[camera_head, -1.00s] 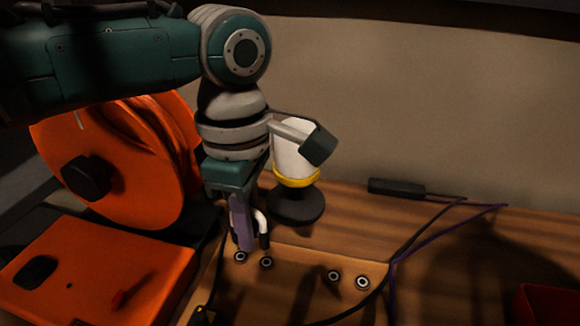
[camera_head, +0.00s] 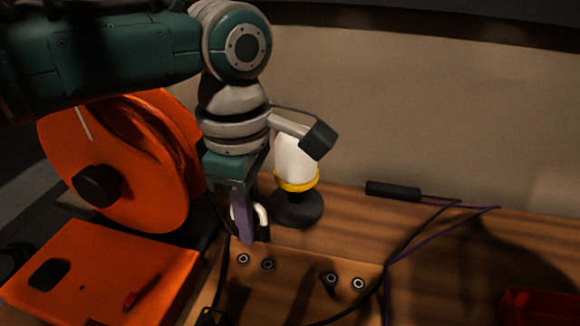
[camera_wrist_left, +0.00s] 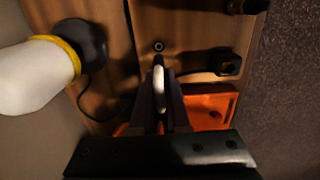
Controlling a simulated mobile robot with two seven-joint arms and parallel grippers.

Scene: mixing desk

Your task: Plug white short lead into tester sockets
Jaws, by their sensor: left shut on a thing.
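The white short lead (camera_head: 262,214) is a small curved piece with dark ends, held at my left gripper (camera_head: 247,238). The gripper is shut on it and points down, just behind the near-left pair of tester sockets. The lead's plug ends look apart from the sockets; the fingers partly hide them. The tester panel (camera_head: 300,296) is wooden, with a left socket pair (camera_head: 255,261) and a right pair (camera_head: 345,281). In the left wrist view the white lead (camera_wrist_left: 158,82) stands between the fingers (camera_wrist_left: 161,112), with one socket (camera_wrist_left: 158,46) beyond its tip. My right gripper is not in view.
A white lamp-like object with a yellow ring (camera_head: 296,164) stands on a dark base close beside the gripper. An orange reel (camera_head: 120,150) and orange case (camera_head: 100,270) are at left. Dark cables (camera_head: 400,250) cross the panel's right side. A red bin (camera_head: 540,305) sits lower right.

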